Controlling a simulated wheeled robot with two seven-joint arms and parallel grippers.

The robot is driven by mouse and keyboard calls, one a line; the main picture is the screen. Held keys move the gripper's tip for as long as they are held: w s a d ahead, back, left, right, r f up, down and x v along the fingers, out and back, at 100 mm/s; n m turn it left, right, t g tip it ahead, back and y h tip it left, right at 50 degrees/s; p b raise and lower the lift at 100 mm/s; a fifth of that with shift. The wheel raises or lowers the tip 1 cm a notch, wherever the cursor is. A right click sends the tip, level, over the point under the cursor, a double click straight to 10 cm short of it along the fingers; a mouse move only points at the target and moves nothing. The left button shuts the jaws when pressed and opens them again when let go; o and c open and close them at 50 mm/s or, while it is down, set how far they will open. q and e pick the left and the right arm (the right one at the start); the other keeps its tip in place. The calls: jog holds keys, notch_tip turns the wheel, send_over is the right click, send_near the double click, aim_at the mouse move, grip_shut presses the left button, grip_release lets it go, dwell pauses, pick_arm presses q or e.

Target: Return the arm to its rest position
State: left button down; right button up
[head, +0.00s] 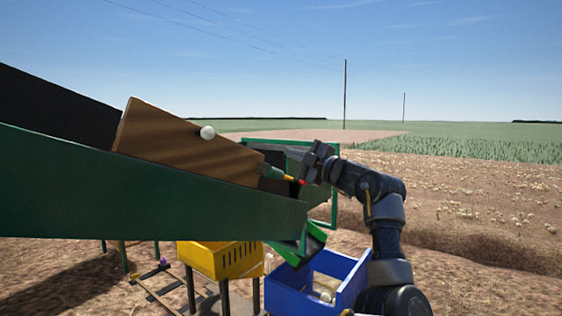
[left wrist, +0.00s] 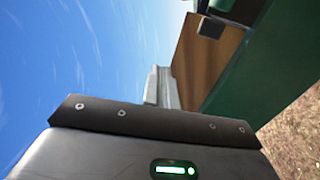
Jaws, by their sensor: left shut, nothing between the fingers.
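The wooden board (left wrist: 200,60) and green side wall (left wrist: 262,70) show beyond the fingers in that view. A small part with yellow and red bits (head: 287,178) sits at the board's end, close to the gripper; I cannot tell whether they touch. My right gripper is not in view.
A white round onion (head: 207,132) shows at the board's upper edge. A blue crate (head: 345,268) with pale onions stands below the arm. A yellow crate (head: 225,262) is left of it. A green frame (head: 333,208) stands by the gripper. Open field lies to the right.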

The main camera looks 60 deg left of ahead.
pick_arm(q)
jog(key=shift+w+d, duration=0.3)
jog(key=shift+d, duration=0.45)
jog(key=shift+a, duration=0.1)
